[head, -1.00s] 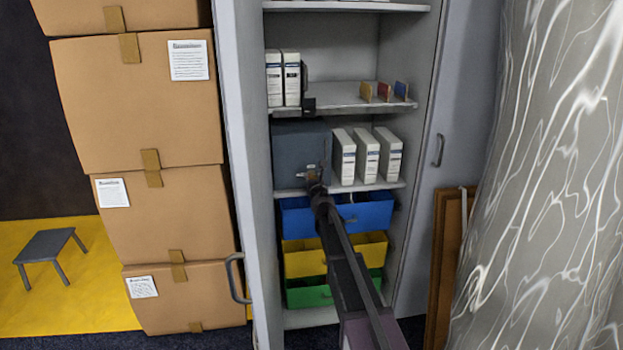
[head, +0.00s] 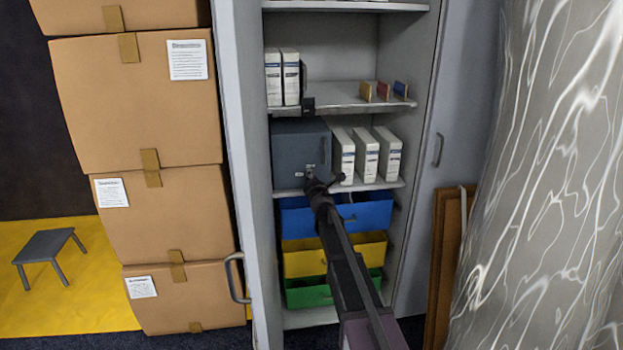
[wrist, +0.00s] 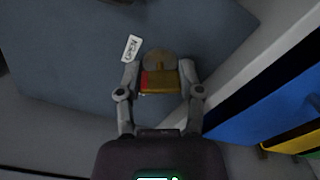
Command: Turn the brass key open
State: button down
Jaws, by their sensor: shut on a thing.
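A blue-grey box (head: 292,150) stands on a middle shelf of the cabinet, and its front fills much of the wrist view (wrist: 70,55). A round lock plate (wrist: 158,60) is on that front. My gripper (wrist: 160,82) is shut on the brass key (wrist: 162,80), with a finger on each side of it at the lock plate. A small red patch shows at the key's left side. A white label (wrist: 132,48) is just left of the lock plate. In the head view my gripper (head: 325,183) is in front of the box's lower right, and the key is hidden.
White binders (head: 366,158) stand close to the right of the box. Blue (head: 368,215), yellow (head: 305,264) and green (head: 308,296) drawers are below. An open cabinet door (head: 240,180) is at the left, beside stacked cartons (head: 150,100).

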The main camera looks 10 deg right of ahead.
jog(key=m, duration=0.6)
dwell(0.6)
jog(key=shift+c, duration=1.2)
grip_release()
jog(key=shift+s, duration=0.1)
jog(key=s, duration=1.1)
jog(key=shift+s, duration=0.4)
